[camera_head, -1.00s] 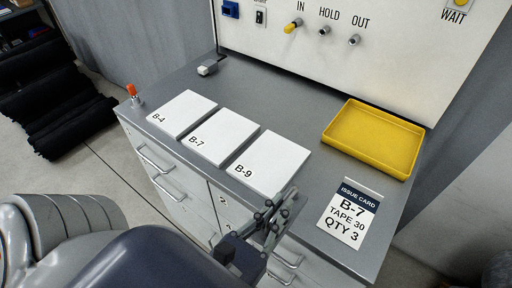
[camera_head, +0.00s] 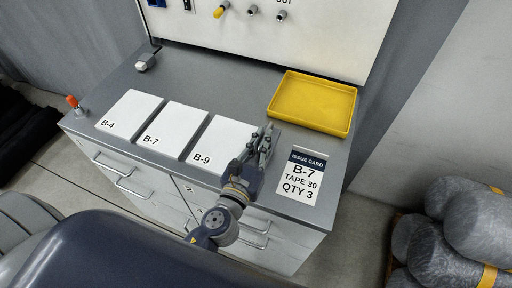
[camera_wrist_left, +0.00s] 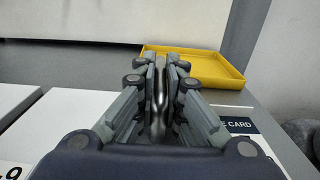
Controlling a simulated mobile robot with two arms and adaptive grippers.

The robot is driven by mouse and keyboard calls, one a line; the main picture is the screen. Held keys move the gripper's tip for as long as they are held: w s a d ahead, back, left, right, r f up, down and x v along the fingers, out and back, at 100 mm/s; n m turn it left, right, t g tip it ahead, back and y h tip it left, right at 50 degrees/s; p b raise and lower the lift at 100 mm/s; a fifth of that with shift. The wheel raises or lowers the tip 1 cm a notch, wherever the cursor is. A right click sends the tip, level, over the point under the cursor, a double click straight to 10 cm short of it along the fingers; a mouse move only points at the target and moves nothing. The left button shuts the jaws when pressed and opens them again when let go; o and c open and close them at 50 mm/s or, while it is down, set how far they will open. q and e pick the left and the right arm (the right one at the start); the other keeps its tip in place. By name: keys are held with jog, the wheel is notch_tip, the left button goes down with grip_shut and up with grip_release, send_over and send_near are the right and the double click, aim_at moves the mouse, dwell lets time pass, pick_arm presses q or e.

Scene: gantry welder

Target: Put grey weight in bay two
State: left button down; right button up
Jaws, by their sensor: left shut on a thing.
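My left gripper (camera_head: 264,140) is over the right edge of the white pad marked B-9 (camera_head: 218,146), pointing toward the back of the bench. In the left wrist view its fingers (camera_wrist_left: 160,72) are closed around a narrow, shiny grey thing (camera_wrist_left: 159,102), mostly hidden between them; I cannot tell its full shape. White pads marked B-4 (camera_head: 132,112) and B-7 (camera_head: 172,127) lie to the left of B-9. No bay labelled two can be made out. My right gripper is not in view.
A yellow tray (camera_head: 312,121) stands empty at the back right of the grey bench (camera_head: 210,82). An issue card (camera_head: 303,175) lies at the front right. A white panel with knobs (camera_head: 282,16) rises behind. Grey rolls (camera_head: 478,222) lie on the right.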

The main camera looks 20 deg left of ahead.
pick_arm(q)
jog(key=shift+w, duration=0.2)
notch_tip(320, 180, down, 3)
jog(key=shift+s+f+b, duration=0.1)
jog(key=shift+b, duration=0.85)
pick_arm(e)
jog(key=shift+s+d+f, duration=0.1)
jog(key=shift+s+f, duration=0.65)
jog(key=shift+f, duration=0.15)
pick_arm(q)
jog(key=shift+f, duration=0.1)
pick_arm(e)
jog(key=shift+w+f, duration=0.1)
pick_arm(q)
jog(key=c, duration=1.7)
grip_release()
jog(key=shift+s+f, duration=0.1)
jog(key=shift+f, duration=0.05)
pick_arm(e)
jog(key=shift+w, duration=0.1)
